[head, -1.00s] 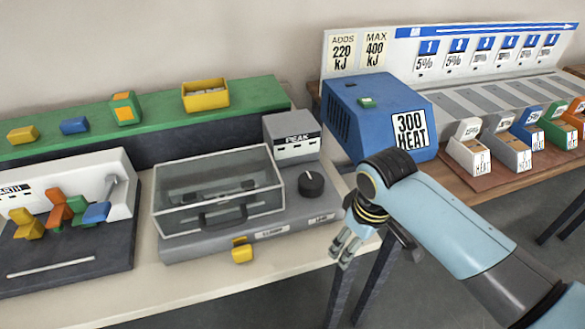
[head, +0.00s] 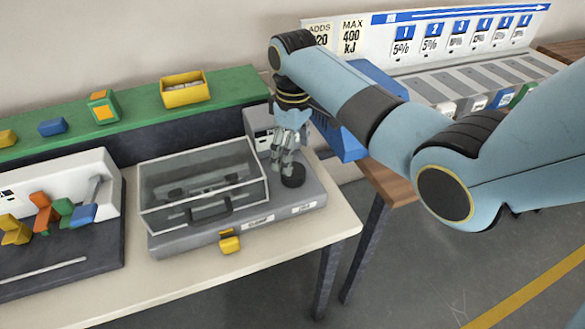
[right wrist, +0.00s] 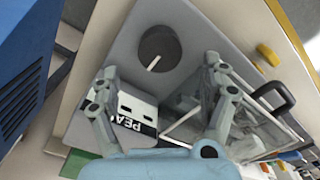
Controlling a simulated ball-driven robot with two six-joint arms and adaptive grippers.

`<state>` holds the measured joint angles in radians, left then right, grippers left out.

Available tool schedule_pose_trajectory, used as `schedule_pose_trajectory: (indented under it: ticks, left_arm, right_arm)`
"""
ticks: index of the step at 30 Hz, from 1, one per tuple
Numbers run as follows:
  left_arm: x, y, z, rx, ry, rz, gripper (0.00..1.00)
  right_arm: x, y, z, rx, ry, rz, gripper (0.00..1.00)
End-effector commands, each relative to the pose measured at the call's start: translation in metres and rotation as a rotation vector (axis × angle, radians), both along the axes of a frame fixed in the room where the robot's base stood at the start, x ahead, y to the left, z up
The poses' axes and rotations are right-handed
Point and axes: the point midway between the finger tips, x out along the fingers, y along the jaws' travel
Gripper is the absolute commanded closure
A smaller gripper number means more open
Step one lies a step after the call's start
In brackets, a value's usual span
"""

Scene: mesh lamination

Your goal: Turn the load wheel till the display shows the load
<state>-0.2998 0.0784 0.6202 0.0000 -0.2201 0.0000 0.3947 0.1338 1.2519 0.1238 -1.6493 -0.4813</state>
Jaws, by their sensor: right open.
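The load wheel is a black round knob (head: 293,175) on the right end of the grey tester (head: 240,228). In the right wrist view the knob (right wrist: 160,53) shows a white pointer line. My right gripper (head: 284,163) is over the knob, just behind it in the head view. In the right wrist view its fingers (right wrist: 160,85) are spread wide, and the knob lies ahead between them, apparently untouched. The display box marked PEAK (right wrist: 130,118) shows in the wrist view; its reading is not legible. In the head view my gripper partly hides this box (head: 258,122). My left gripper is not in view.
A clear-lidded chamber (head: 203,185) with a dark handle sits left of the knob. A yellow catch (head: 230,243) is on the tester's front. The blue heater (head: 345,140) stands right, mostly behind my arm. Coloured levers (head: 45,215) are at left.

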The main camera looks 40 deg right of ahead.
Motion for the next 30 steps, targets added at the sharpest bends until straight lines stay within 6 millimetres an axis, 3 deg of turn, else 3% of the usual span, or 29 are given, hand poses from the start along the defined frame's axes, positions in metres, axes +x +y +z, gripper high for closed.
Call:
schedule_pose_trajectory:
  ticks: [3, 9, 21, 30]
  left_arm:
    - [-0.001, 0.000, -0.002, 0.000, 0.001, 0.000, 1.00]
    - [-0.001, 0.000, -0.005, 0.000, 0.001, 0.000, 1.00]
    - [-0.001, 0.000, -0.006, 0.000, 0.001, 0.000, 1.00]
    - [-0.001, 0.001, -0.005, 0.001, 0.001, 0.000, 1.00]
  right_arm:
    - [-0.001, 0.000, -0.025, 0.001, 0.003, -0.001, 0.21]
    - [0.000, 0.000, -0.053, 0.000, -0.001, -0.001, 0.21]
    - [0.000, 0.000, -0.062, 0.000, -0.002, -0.001, 0.21]
    - [0.000, 0.000, -0.061, 0.000, -0.002, -0.001, 0.60]
